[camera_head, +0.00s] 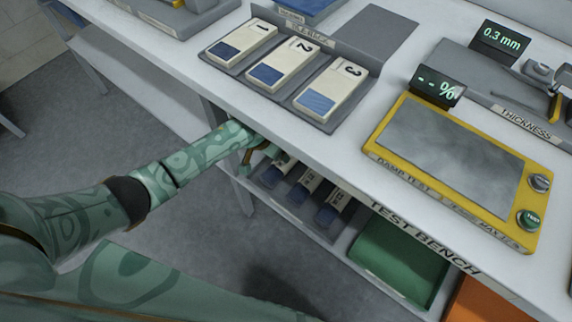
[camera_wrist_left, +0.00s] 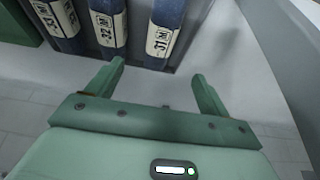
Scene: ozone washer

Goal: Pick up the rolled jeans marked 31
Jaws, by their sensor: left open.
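The rolled jeans marked 31 (camera_wrist_left: 163,38) are a dark blue roll with a cream label, at the right end of a row in the left wrist view. Rolls marked 32 (camera_wrist_left: 107,28) and 33 (camera_wrist_left: 57,22) lie to their left. My left gripper (camera_wrist_left: 157,69) is open and empty, its fingertips on either side of the near end of the 31 roll in the picture; I cannot tell the depth gap. In the head view, my left gripper (camera_head: 262,151) is at the shelf under the bench, beside the leftmost roll (camera_head: 278,170), whose number is unreadable. My right gripper is not in view.
The white bench top (camera_head: 345,145) overhangs the shelf closely above my left gripper. A grey tray (camera_head: 240,62) with folded items 1, 2 and 3 and a yellow damp tester (camera_head: 385,150) stand on it. A green bin (camera_head: 400,258) is right of the rolls.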

